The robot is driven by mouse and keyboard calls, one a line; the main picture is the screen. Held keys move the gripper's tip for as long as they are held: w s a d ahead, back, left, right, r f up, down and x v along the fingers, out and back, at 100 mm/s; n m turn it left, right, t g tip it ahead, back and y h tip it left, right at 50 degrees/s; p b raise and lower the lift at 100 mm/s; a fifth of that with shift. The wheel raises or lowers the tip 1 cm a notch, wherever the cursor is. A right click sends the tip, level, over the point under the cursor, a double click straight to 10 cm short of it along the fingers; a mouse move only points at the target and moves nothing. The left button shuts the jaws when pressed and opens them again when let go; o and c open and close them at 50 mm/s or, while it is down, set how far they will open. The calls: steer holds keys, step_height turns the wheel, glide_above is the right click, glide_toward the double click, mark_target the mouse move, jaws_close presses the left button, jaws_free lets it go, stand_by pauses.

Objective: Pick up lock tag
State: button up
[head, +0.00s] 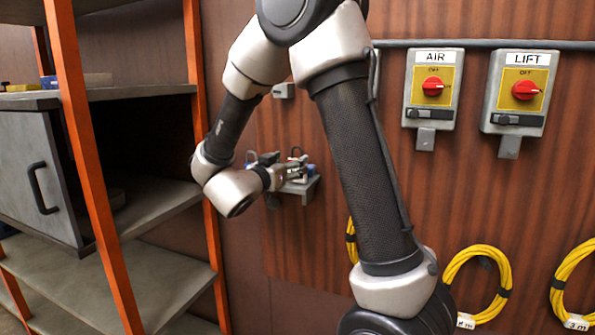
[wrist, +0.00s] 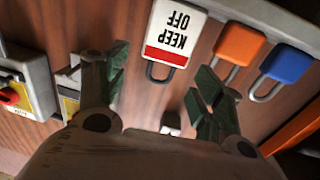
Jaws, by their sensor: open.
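The lock tag (wrist: 176,32) is a white plate with a red band and the words KEEP OFF, upside down at the top middle of the wrist view. A dark shackle sticks out of its lower edge. My gripper (wrist: 158,72) is open and empty, with one green-grey finger at each side of the tag's shackle in the picture. The tag appears to lie just beyond the fingertips. In the head view my gripper (head: 293,171) is at a small wall shelf (head: 304,190), and the tag cannot be made out clearly there.
An orange padlock (wrist: 239,43) and a blue padlock (wrist: 288,63) are right of the tag, close to my right finger. AIR (head: 433,88) and LIFT (head: 520,91) switch boxes are on the wood wall. A shelf rack (head: 150,205) with orange posts stands at left.

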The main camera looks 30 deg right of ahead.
steer(key=x, duration=0.6)
steer(key=shift+w+a, duration=0.15)
steer(key=shift+w, duration=0.05)
steer(key=c, duration=0.8)
